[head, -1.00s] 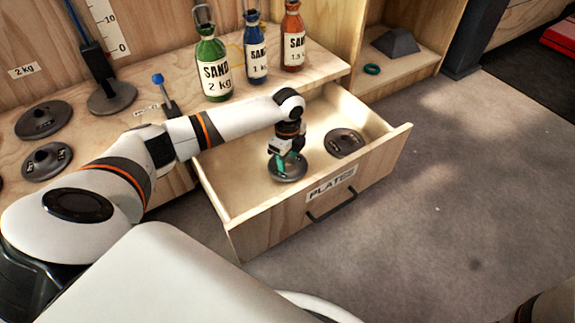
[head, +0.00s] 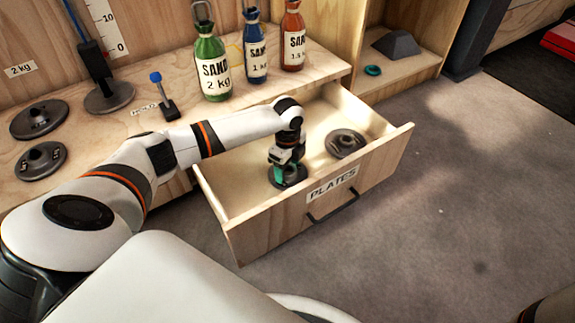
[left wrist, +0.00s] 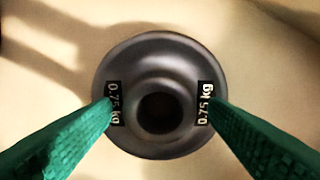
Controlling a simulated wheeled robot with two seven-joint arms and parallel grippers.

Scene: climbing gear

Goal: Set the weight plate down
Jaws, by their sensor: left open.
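The dark grey round weight plate (head: 290,180) lies in the open drawer marked PLATES, on the left part of its floor. In the left wrist view the plate (left wrist: 160,55) shows a raised hub with a centre hole and two labels reading 0.75 kg. My left gripper (head: 284,177) points down over this plate. In the left wrist view its green fingers (left wrist: 161,108) are spread apart on either side of the hub, with room between them and the hub. My right gripper is not in view.
The drawer (head: 250,232) stands open below the bench; another plate (head: 345,144) lies at its right. Two plates (head: 40,160) (head: 39,119) lie on the bench at left. Sand bottles (head: 213,65) stand behind the drawer. The floor (head: 450,190) at right is clear.

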